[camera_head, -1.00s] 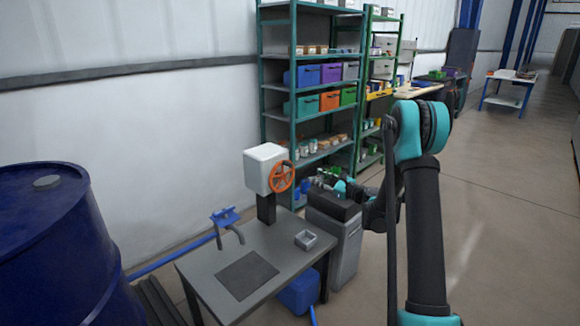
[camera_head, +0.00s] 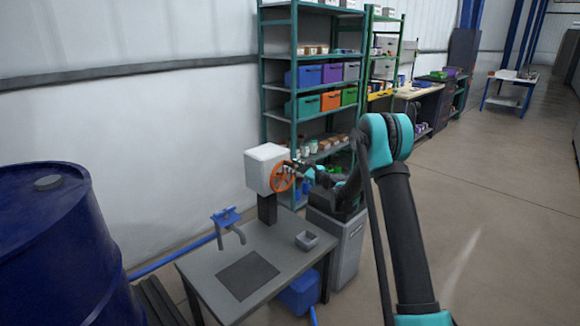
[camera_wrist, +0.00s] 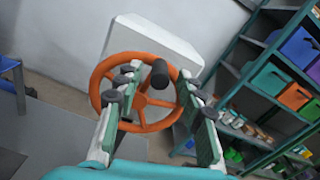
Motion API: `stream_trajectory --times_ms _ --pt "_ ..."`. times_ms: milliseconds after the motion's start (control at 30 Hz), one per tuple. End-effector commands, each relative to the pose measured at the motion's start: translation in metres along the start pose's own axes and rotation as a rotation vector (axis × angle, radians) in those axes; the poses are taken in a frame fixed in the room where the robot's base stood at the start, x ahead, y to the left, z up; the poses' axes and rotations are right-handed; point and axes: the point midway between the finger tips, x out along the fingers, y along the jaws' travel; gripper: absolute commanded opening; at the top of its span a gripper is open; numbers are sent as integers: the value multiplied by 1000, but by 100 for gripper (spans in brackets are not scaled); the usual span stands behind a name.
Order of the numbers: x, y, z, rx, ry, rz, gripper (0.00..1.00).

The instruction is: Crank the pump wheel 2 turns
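The pump wheel (camera_head: 283,176) is an orange spoked handwheel on the side of a white box (camera_head: 265,158) that stands on a dark post at the back of a grey table. In the wrist view the orange wheel (camera_wrist: 104,80) faces me, with a dark crank knob (camera_wrist: 159,73) sticking out toward me near its top. My gripper (camera_wrist: 160,95) is open, its two fingers spread in front of the wheel. The knob shows between the fingertips, with a gap on each side. In the head view my gripper (camera_head: 297,167) is close to the wheel's right side; whether it touches is too small to tell.
A shelf with bins (camera_head: 307,105) is behind. A blue barrel (camera_head: 60,250) is at left. The floor at right is clear.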

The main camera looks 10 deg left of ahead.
Motion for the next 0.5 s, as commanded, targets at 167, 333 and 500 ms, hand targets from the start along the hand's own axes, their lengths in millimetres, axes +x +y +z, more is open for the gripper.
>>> stream_trajectory --times_ms 167,333,500 --pt "17 0 0 0 0 1 39" --pt "22 0 0 0 0 0 39" --pt "22 0 0 0 0 0 39"
